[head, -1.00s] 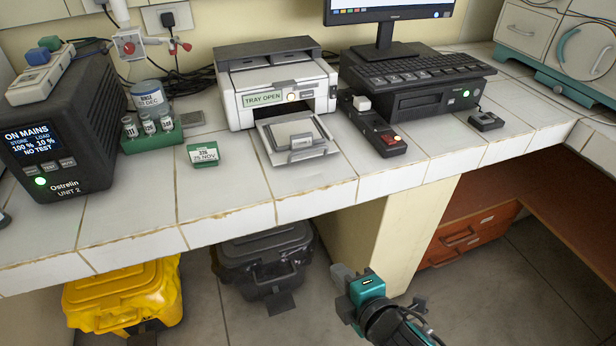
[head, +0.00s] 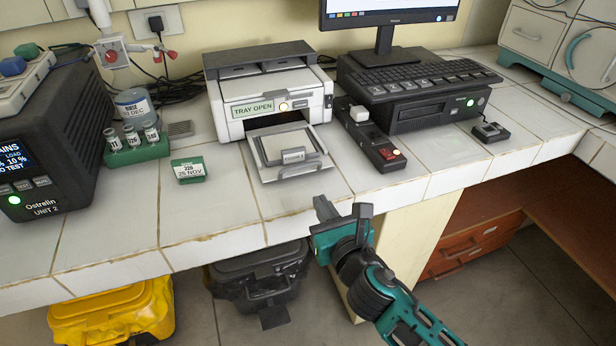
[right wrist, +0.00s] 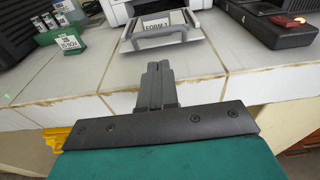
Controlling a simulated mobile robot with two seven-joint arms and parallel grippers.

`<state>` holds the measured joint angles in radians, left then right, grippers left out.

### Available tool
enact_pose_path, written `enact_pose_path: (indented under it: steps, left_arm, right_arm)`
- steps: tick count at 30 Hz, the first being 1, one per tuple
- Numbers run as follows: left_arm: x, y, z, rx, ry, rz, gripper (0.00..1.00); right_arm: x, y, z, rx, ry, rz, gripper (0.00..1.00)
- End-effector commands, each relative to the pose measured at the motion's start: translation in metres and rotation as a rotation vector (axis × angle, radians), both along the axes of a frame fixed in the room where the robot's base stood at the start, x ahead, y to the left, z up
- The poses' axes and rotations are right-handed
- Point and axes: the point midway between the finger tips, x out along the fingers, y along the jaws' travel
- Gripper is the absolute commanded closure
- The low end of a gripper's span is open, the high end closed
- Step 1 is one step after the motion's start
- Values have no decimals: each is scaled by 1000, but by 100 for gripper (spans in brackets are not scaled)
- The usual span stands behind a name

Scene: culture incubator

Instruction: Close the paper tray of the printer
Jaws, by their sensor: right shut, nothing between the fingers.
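The white and grey printer (head: 268,98) stands on the tiled bench and carries a green label reading "TRAY OPEN". Its paper tray (head: 288,152) is pulled out at the front, with a grey handle along its front edge. In the right wrist view the tray (right wrist: 165,32) is ahead, at the top, with a card reading "FORM 1" in it. My right gripper (head: 322,205) is shut and empty, just in front of the bench edge and apart from the tray. Its closed fingers (right wrist: 157,75) point towards the tray in the right wrist view. My left gripper is not in view.
A black switch box (head: 375,140) with a red light stands right of the tray. The bench front edge (head: 230,243) lies below the tray. The tiles directly before the tray are clear.

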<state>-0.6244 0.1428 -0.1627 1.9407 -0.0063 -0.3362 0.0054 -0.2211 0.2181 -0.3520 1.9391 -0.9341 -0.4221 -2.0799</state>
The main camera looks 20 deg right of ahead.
Motion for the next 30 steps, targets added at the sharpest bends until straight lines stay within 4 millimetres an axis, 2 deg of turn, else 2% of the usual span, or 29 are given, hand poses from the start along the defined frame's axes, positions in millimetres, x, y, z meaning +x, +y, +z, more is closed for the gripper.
enact_pose_path:
  steps: [1,6,12,18,30]
  left_arm:
    - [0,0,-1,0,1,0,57]
    - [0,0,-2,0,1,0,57]
    - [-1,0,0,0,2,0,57]
    - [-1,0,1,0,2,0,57]
    - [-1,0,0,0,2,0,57]
  right_arm:
    - [12,0,-1,1,-2,-1,100]
    - [45,2,-5,3,-2,0,100]
    - [72,3,0,3,0,0,100]
    - [83,3,2,3,1,1,100]
    - [86,4,1,3,1,1,100]
